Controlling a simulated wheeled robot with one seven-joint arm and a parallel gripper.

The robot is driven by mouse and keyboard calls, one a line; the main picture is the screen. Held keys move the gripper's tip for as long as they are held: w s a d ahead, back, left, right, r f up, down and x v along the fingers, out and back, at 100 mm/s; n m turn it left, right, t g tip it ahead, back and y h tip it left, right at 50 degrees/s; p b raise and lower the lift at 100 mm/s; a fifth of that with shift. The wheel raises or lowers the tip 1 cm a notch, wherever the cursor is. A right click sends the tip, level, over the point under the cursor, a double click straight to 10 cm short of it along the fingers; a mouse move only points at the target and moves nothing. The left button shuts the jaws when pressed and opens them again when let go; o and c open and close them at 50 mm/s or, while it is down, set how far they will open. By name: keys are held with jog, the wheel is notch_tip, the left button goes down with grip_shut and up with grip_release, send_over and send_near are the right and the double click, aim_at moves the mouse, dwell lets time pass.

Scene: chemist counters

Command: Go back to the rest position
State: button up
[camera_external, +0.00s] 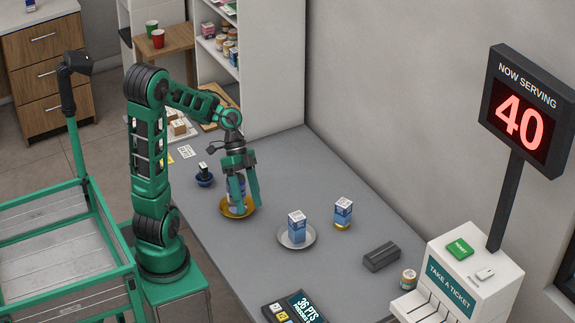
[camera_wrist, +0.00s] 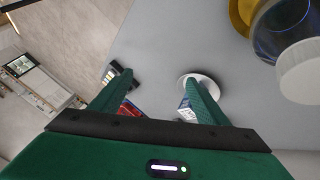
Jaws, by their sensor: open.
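My gripper (camera_external: 249,207) is open over the counter, fingers pointing down, in front of a yellow dish (camera_external: 228,212). A blue-tinted bottle (camera_external: 237,192) stands on that dish, partly hidden by the fingers in the external view. In the wrist view the fingers (camera_wrist: 152,78) are spread with no object gripped. There the bottle (camera_wrist: 285,32), with a white cap, and the edge of the yellow dish (camera_wrist: 240,14) lie to the right, outside the fingers. My arm is bent forward over the grey counter (camera_external: 305,165).
A blue-white carton (camera_external: 297,229) stands on a white plate (camera_external: 310,241). Another carton (camera_external: 343,209) stands on a small yellow base. A dark block (camera_external: 381,257), a jar (camera_external: 408,279) and a ticket machine (camera_external: 462,275) are at right. The shelf stands behind.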

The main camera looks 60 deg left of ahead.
jog(key=s+d+r+n+y, duration=0.1)
jog(key=s+d+n+y, duration=0.3)
jog(key=s, duration=0.9)
jog(key=shift+d+t+y, duration=0.4)
jog(key=shift+d+y, duration=1.2)
jog(key=shift+d, duration=0.05)
jog(key=shift+s+r, duration=0.1)
